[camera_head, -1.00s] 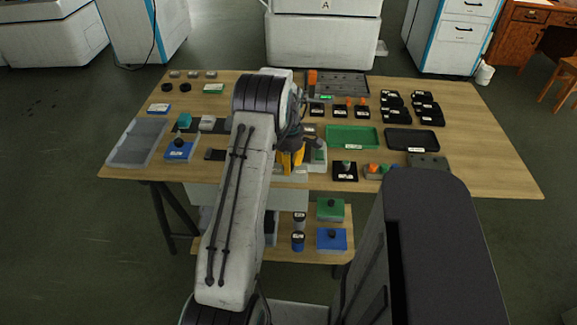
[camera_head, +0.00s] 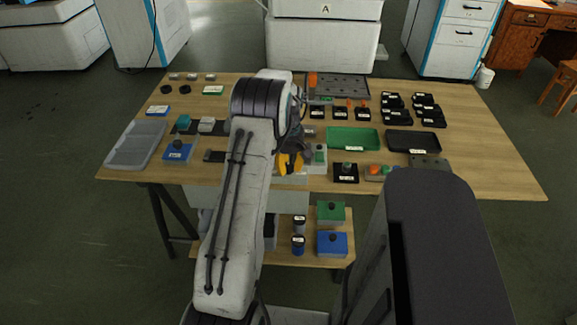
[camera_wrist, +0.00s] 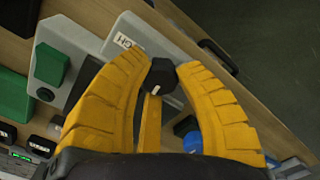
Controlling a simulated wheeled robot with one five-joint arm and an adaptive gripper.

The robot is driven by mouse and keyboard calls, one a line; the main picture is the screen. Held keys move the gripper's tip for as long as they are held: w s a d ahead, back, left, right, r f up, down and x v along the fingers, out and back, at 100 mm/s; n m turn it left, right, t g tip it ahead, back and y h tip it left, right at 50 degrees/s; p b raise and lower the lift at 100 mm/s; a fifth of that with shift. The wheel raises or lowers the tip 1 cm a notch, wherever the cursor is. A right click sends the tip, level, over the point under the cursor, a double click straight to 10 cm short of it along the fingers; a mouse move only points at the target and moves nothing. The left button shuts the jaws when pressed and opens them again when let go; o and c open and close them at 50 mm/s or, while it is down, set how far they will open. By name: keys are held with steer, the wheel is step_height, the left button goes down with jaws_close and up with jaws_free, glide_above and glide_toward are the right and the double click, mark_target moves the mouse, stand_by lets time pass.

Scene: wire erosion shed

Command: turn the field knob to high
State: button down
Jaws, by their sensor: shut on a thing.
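My gripper (camera_head: 290,163) has yellow fingers and is low over the front middle of the table. In the wrist view my gripper (camera_wrist: 160,80) is shut on a black faceted knob (camera_wrist: 161,74) with a pale mark on its face. The knob stands at a light grey box (camera_wrist: 150,38) whose label ends in "CH" as far as I can read. My arm and fingers hide most of this box in the head view. I cannot read any scale or setting beside the knob.
A grey unit with a green block (camera_wrist: 50,64) stands close beside the fingers. A black box with a knob (camera_head: 346,172) and a green tray (camera_head: 352,138) lie to the right.

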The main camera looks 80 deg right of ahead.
mark_target(289, 165)
steer(key=shift+a+f, duration=0.1)
steer(key=shift+a, duration=0.05)
steer(key=c, duration=1.2)
jaws_free()
steer(key=shift+o, duration=0.2)
steer(key=shift+d+r, duration=0.2)
steer(key=shift+r, duration=0.45)
step_height(289, 165, up, 11)
steer(key=shift+a+f, duration=0.1)
steer(key=shift+f, duration=0.05)
